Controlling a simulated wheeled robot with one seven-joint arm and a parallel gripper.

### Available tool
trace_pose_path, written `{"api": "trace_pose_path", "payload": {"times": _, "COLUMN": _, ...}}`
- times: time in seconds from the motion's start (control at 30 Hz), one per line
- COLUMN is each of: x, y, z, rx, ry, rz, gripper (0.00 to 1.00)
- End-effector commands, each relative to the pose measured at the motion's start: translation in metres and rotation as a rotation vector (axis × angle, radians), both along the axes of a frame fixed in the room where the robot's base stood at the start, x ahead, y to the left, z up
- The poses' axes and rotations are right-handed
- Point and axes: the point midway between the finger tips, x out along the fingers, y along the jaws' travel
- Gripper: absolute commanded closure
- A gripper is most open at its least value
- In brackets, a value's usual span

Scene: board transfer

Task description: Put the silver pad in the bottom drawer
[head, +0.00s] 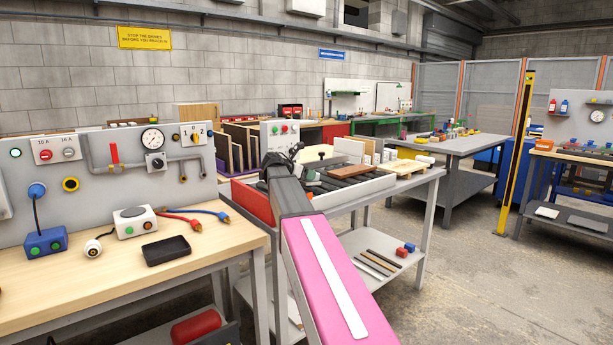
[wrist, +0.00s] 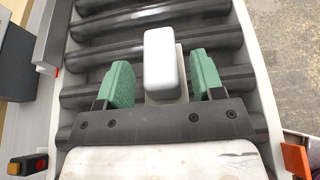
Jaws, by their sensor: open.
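The silver pad, a pale rounded block (wrist: 164,58), lies between the green fingers of my gripper (wrist: 160,75) in the wrist view. A beige strip shows under and below it, over the dark rollers. The fingers stand apart with a gap on each side of the pad, so my gripper is open and holds nothing. In the head view my arm reaches to the roller conveyor, and I cannot make out the pad there. I cannot identify a bottom drawer in either view.
The roller conveyor (head: 362,187) has pale side rails. Pale boards and a wooden pallet (head: 402,168) stand at its far side. On the left, a workbench (head: 60,290) carries a black tray (head: 166,250) and a white device (head: 135,222). Open floor lies to the right.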

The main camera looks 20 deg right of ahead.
Motion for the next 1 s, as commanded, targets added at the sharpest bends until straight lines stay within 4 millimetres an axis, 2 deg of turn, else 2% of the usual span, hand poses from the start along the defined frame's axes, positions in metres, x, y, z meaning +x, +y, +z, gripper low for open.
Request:
{"api": "trace_pose_path", "payload": {"times": 0.5, "x": -0.030, "y": 0.082, "z": 0.035, "rx": 0.000, "ry": -0.001, "rz": 0.002, "gripper": 0.39}}
{"api": "trace_pose_path", "payload": {"times": 0.7, "x": -0.036, "y": 0.098, "z": 0.042, "rx": -0.001, "ry": 0.000, "rz": 0.001, "gripper": 0.39}}
{"api": "trace_pose_path", "payload": {"times": 1.0, "x": -0.037, "y": 0.100, "z": 0.044, "rx": 0.000, "ry": 0.000, "rz": 0.000, "gripper": 0.39}}
